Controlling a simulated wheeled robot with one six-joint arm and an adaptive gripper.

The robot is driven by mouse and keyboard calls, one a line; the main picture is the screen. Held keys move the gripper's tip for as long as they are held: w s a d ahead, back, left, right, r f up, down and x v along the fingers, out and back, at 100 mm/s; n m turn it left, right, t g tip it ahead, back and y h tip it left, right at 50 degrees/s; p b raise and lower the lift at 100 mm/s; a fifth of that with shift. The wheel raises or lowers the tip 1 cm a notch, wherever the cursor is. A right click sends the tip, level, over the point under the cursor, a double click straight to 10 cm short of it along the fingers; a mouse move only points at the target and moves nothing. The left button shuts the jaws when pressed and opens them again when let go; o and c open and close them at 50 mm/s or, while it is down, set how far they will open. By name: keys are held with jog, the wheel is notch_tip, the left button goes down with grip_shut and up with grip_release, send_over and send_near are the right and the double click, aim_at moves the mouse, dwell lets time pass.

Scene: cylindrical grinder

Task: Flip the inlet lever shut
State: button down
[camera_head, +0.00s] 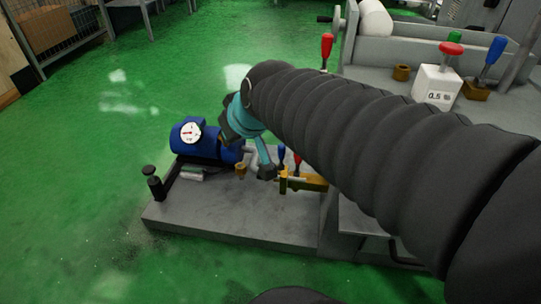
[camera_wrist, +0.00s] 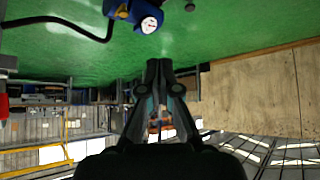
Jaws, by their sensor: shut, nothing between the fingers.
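In the head view a low coolant unit carries a red lever (camera_head: 297,159) and a blue lever (camera_head: 281,154) by brass fittings (camera_head: 303,183). Both are small and partly hidden by my arm. I cannot tell which is the inlet lever or how it is set. My gripper (camera_head: 230,126) is above and left of the levers, close to the blue motor, and seems apart from them. In the wrist view my gripper (camera_wrist: 160,63) has its fingers together, with nothing between them. No lever shows clearly in that view.
The blue motor (camera_head: 205,142) with a white dial stands on the grey base (camera_head: 235,220); the motor also shows in the wrist view (camera_wrist: 122,11). A dark post (camera_head: 153,184) rises at the base's left. The grinder (camera_head: 385,52) fills the upper right. Green floor lies open on the left.

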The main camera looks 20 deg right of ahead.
jog(key=w+n+t+h+b, duration=0.2)
jog(key=w+t+b, duration=0.3)
jog(key=w, duration=2.5)
jog(key=w+d+f+m+t+h, duration=0.1)
jog(key=w+d+f+t+h, duration=0.15)
jog(key=w+f, duration=0.5)
jog(key=w+d+f+g+h+b, duration=0.1)
jog(key=w+d+f+h, duration=0.15)
jog(key=f, duration=0.25)
jog(key=w+d+f+m+g+h+b, duration=0.1)
jog(key=w+d+f+h, duration=0.15)
jog(key=f, duration=0.25)
jog(key=w+d+f+g+h+b, duration=0.1)
jog(key=w+f+g+h, duration=0.1)
jog(key=f+h, duration=0.3)
jog(key=s+d+f+g+h, duration=0.1)
jog(key=s+f+g, duration=0.1)
jog(key=f, duration=0.5)
jog(key=s+d+f+g+h+b, duration=0.1)
jog(key=s+f+g+h, duration=0.1)
jog(key=f, duration=0.5)
jog(key=s+d+f+g+h+b, duration=0.1)
jog(key=s+f+g, duration=0.2)
jog(key=f, duration=0.4)
jog(key=shift+s+d+f+g+h, duration=0.2)
jog(key=shift+s+f+g+h, duration=0.1)
jog(key=shift+s+g, duration=0.15)
jog(key=shift+s+f, duration=0.2)
jog(key=shift+f, duration=0.15)
